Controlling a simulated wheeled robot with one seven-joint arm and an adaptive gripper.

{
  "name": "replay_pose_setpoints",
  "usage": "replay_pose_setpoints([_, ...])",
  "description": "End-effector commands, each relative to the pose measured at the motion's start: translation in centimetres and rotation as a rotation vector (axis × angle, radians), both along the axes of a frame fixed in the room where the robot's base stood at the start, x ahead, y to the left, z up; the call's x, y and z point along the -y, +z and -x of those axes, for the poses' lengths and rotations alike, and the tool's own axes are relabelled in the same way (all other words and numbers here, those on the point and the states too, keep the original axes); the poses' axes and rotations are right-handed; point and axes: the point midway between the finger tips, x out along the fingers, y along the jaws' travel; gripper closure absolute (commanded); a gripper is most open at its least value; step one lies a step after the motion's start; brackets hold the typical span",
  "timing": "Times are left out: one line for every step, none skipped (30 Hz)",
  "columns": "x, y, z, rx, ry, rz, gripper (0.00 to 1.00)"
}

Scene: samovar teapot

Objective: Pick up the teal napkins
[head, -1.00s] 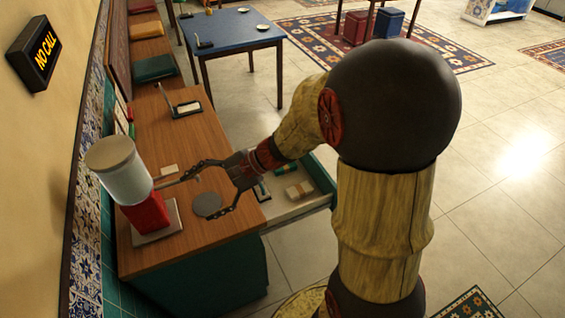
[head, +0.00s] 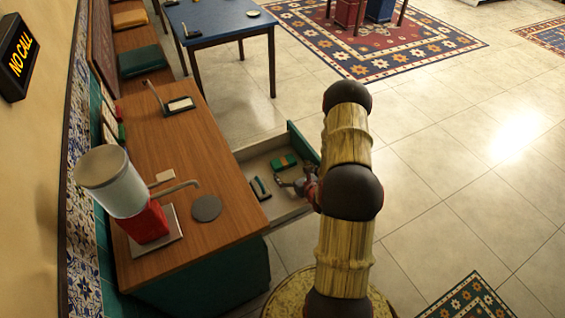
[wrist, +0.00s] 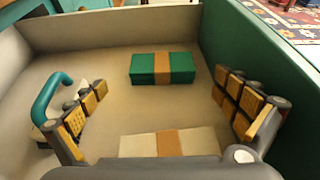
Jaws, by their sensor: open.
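The teal napkins, a green-teal stack with a tan band, lie in the open drawer; they show in the head view (head: 284,162) and at the upper middle of the wrist view (wrist: 145,69). My gripper (head: 289,180) is down at the drawer, just nearer than the stack. In the wrist view my gripper (wrist: 160,88) has its fingers spread wide and empty, with the teal napkins beyond and between them. A beige stack with a tan band (wrist: 195,141) lies closer, partly hidden by the gripper's body.
The open drawer (head: 245,155) has walls close around the gripper, with a green front (wrist: 222,40) at right in the wrist view. A teal-handled object (wrist: 45,97) lies beside the left finger. The counter (head: 205,240) holds a red-based dispenser (head: 150,222).

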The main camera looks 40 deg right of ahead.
Motion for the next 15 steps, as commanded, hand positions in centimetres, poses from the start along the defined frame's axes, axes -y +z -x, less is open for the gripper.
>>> replay_pose_setpoints([0.2,-0.4,-0.3,-0.001,-0.004,-0.001,0.0])
replay_pose_setpoints([0.3,-0.6,-0.5,-0.002,-0.005,0.0,0.0])
replay_pose_setpoints([0.4,-0.7,-0.9,-0.001,-0.004,-0.001,0.0])
replay_pose_setpoints([0.4,-0.8,-1.3,-0.001,-0.004,-0.001,0.0])
replay_pose_setpoints([0.5,-0.9,-1.6,0.0,-0.003,0.0,0.0])
replay_pose_setpoints([0.6,-1.0,-1.9,0.001,-0.003,0.0,0.0])
replay_pose_setpoints([0.7,-1.1,-2.2,0.0,-0.003,0.0,0.0])
replay_pose_setpoints([0.8,-1.2,-2.4,0.0,-0.003,0.0,0.0])
replay_pose_setpoints([0.9,-1.3,-2.8,0.0,-0.002,0.001,0.0])
replay_pose_setpoints([1.1,-1.4,-3.1,0.001,-0.002,0.001,0.0])
replay_pose_setpoints([1.2,-1.5,-3.6,0.001,-0.002,0.001,0.0])
replay_pose_setpoints([1.4,-1.7,-4.2,0.002,-0.002,0.001,0.0])
replay_pose_setpoints([1.6,-1.8,-4.6,0.001,-0.002,0.001,0.0])
replay_pose_setpoints([1.7,-1.9,-5.0,0.001,-0.002,0.001,0.0])
replay_pose_setpoints([1.8,-2.1,-5.4,0.0,-0.002,0.001,0.0])
